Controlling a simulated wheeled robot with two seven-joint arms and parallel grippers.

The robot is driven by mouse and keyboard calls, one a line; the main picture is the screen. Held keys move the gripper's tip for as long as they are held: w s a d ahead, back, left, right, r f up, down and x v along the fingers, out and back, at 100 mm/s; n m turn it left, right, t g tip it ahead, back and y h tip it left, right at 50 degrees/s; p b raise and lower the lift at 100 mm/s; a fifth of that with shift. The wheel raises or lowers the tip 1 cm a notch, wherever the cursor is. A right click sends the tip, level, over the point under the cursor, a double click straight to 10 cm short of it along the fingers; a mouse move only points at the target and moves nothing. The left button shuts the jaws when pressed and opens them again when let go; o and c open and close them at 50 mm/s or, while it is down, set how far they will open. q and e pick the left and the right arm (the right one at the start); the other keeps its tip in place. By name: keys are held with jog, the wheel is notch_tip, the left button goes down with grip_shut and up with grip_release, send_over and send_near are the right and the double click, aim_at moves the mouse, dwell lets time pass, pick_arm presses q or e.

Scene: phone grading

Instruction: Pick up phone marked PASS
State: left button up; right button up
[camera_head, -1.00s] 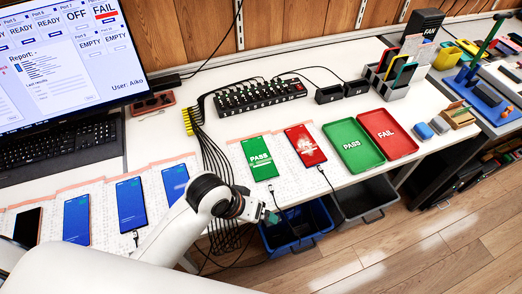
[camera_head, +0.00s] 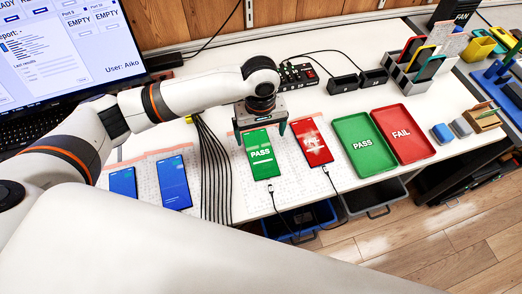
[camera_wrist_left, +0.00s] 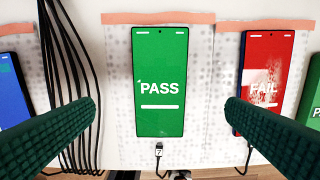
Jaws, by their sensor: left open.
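The phone marked PASS (camera_head: 261,155) lies flat on a white dotted mat, its screen green. In the left wrist view the PASS phone (camera_wrist_left: 160,82) is upright in the middle, with a cable plug just below its lower edge. My left gripper (camera_head: 262,132) is open above the far end of this phone. In the left wrist view its two dark green fingers (camera_wrist_left: 160,118) stand apart on either side of the phone, clear of it. The red phone marked FAIL (camera_head: 312,142) lies to the right; it also shows in the left wrist view (camera_wrist_left: 268,84). My right gripper is not seen.
A green PASS tray (camera_head: 345,171) and a red FAIL tray (camera_head: 421,155) lie to the right. Blue-screen phones (camera_head: 175,181) lie to the left, beyond a bundle of black cables (camera_head: 212,165). A multi-port hub (camera_head: 301,76) sits behind. Bins (camera_head: 372,196) stand below the table's front edge.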

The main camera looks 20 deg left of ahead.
aim_at(260, 153)
pick_arm(q)
notch_tip(260, 153, down, 8)
jog(key=shift+f, duration=0.1)
dwell(0.4)
jog(key=shift+s, duration=0.1)
jog(key=c, duration=1.2)
